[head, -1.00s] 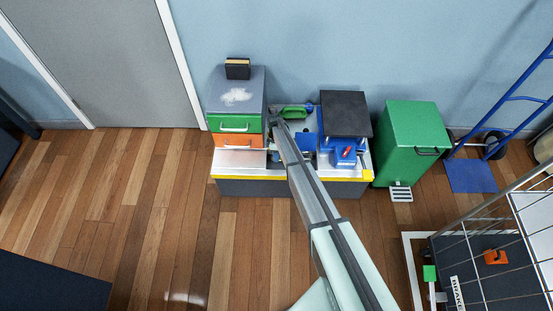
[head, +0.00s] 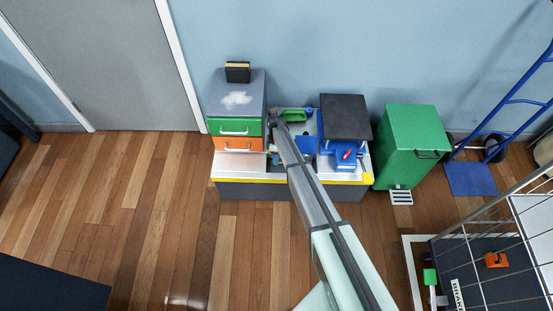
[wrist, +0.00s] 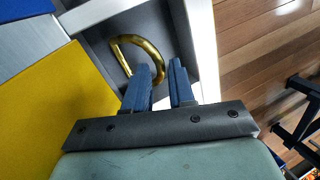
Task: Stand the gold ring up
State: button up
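The gold ring (wrist: 124,41) is a D-shaped loop in the wrist view. It appears to lie flat against a dark grey recessed surface (wrist: 178,22) with light metal edges. My gripper (wrist: 160,65) has two blue fingers with a gap between them. The ring's near right curve reaches between or just beyond the fingertips, and part of it is hidden by the left finger. I see no clear contact on both sides. In the head view my arm reaches to the bench, and the ring cannot be made out there.
A yellow panel (wrist: 50,120) lies left of the fingers in the wrist view. The head view shows a drawer unit (head: 238,100) left of my arm, a dark-topped blue box (head: 345,117) and a green bin (head: 416,140) on the right. Open wooden floor (head: 130,220) lies in front.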

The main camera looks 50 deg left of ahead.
jog(key=v, duration=1.3)
jog(key=shift+r, duration=0.35)
jog(key=shift+a, duration=0.1)
jog(key=shift+o, duration=0.7)
jog(key=shift+w, duration=0.1)
jog(key=shift+o, duration=0.5)
jog(key=w+d+f+m, duration=0.1)
jog(key=w+d, duration=0.3)
jog(key=d, duration=0.2)
jog(key=shift+d, duration=0.15)
jog(key=s+d+g+y, duration=0.1)
jog(key=s+d+y, duration=0.3)
jog(key=d, duration=0.3)
jog(key=a+f+n+y, duration=0.1)
jog(key=a+f, duration=0.1)
jog(key=f, duration=0.2)
jog(key=s+a+f+n, duration=0.1)
jog(key=a+f, duration=0.2)
jog(key=f, duration=0.1)
jog(key=s+a+f+n+y, duration=0.1)
jog(key=a+f+n, duration=0.1)
jog(key=f, duration=0.2)
jog(key=shift+a+y, duration=0.2)
jog(key=shift+y, duration=0.1)
